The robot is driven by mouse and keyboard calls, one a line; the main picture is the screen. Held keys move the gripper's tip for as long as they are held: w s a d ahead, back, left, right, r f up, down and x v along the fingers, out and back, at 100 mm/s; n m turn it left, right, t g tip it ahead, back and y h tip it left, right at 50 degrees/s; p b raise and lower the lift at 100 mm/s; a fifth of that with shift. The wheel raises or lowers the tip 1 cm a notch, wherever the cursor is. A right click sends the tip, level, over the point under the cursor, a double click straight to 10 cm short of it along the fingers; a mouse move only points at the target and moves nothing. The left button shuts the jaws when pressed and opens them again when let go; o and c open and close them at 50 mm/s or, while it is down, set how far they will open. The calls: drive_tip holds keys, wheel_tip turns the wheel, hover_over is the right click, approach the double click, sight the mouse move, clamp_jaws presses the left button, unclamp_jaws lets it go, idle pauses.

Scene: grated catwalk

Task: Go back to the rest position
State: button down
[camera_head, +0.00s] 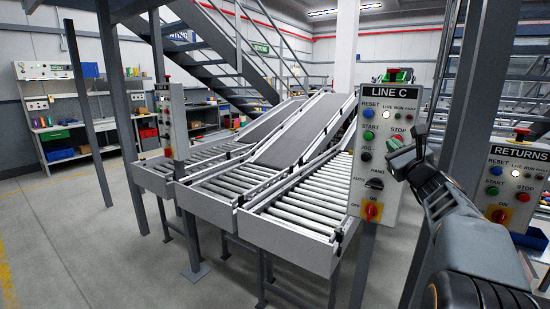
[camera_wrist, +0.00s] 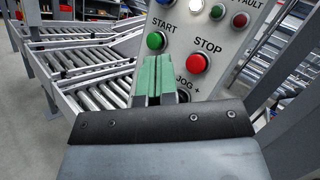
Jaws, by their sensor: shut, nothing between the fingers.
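My gripper (camera_head: 393,147) is in front of the LINE C control panel (camera_head: 366,190) in the head view, reaching in from the right. In the wrist view my gripper (camera_wrist: 158,76) shows its two green fingers side by side, shut and empty. The same panel (camera_wrist: 215,25) fills the upper middle there. The green START button (camera_wrist: 156,41) and the red STOP button (camera_wrist: 197,63) are just beyond the fingertips. The fingers partly cover the JOG area below them. I cannot tell whether the fingertips touch the panel.
The RETURNS panel (camera_head: 514,170) stands close behind my arm at the right. Roller conveyors (camera_head: 290,215) run left of the LINE C panel. Another panel (camera_head: 172,120) stands on a post farther left. Grey floor (camera_head: 80,240) is open at the left.

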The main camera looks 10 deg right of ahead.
drive_tip(key=s+a+f+n+g+y, duration=0.2)
drive_tip(key=s+a+f+n+g, duration=0.1)
drive_tip(key=a+f+n+g, duration=0.55)
drive_tip(key=s+a+f+n+g+y, duration=0.3)
drive_tip(key=a+f+n, duration=0.3)
drive_tip(key=f, duration=0.6)
drive_tip(key=s+a+f+n+g+h, duration=0.1)
drive_tip(key=s+a+f+n+g, duration=0.1)
drive_tip(key=s+a+f+n, duration=0.1)
drive_tip(key=s+a+f+n+g+h+p, duration=0.1)
drive_tip(key=s+a+f+n+g+h, duration=0.1)
drive_tip(key=s+n, duration=0.5)
drive_tip(key=s+a+f+n+g+h+p, duration=0.1)
drive_tip(key=s+a+f+n+g, duration=0.1)
drive_tip(key=s+a+f+n, duration=0.2)
drive_tip(key=s+a+n, duration=0.2)
drive_tip(key=s, duration=0.1)
drive_tip(key=shift+s+a+h, duration=0.15)
drive_tip(key=shift+a+h, duration=0.15)
drive_tip(key=shift+a, duration=0.05)
